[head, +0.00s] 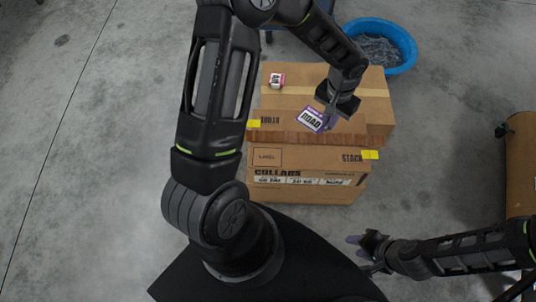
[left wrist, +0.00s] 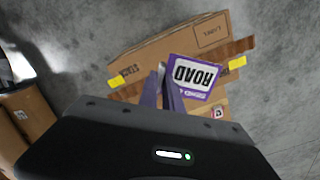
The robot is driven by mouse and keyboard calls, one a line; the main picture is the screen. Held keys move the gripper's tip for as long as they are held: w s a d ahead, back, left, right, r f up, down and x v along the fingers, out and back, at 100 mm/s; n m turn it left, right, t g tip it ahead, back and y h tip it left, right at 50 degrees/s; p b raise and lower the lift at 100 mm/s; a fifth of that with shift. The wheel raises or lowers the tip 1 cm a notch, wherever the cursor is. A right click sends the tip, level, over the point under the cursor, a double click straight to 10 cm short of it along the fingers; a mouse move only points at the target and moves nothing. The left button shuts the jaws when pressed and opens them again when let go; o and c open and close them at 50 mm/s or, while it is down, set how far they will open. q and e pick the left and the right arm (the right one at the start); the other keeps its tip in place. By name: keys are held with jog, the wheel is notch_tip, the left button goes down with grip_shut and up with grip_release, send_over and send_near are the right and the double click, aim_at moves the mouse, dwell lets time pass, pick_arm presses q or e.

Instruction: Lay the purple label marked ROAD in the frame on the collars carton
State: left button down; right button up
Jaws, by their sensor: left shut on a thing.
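The purple label marked ROAD (head: 312,120) has a white panel with dark letters. My left gripper (head: 329,115) is shut on its edge and holds it over the carton stack. In the left wrist view the label (left wrist: 195,76) reads upside down beyond the purple fingers (left wrist: 164,88). The collars carton (head: 305,194) is at the near side of the stack. Its printed label frame (head: 267,157) is bare at the upper left; it also shows in the left wrist view (left wrist: 212,35). My right gripper (head: 358,253) is low at the right, apart from the carton, its fingers seemingly spread and empty.
A brown wooden strip (head: 290,139) crosses the stack, with yellow tags (head: 370,155) near its ends. A small red and white item (head: 276,80) sits on the rear carton (head: 375,95). A blue tub (head: 407,49) stands behind. Grey floor is clear at left.

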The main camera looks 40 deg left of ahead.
dwell(0.3)
pick_arm(q)
jog(key=shift+s+a+f+b, duration=0.1)
jog(key=shift+a+f+b, duration=0.1)
jog(key=shift+f+b, duration=0.15)
jog(key=s+a+f+n+b, duration=0.3)
jog(key=a+f+b, duration=0.3)
jog(key=b, duration=0.3)
jog(key=s+a+f+n+b, duration=0.3)
jog(key=a+f+b, duration=0.3)
jog(key=b, duration=0.4)
jog(key=shift+s+f+n, duration=0.15)
jog(key=shift+f+n, duration=0.55)
jog(key=shift+f, duration=0.15)
jog(key=shift+f+b, duration=1)
jog(key=shift+f, duration=2.15)
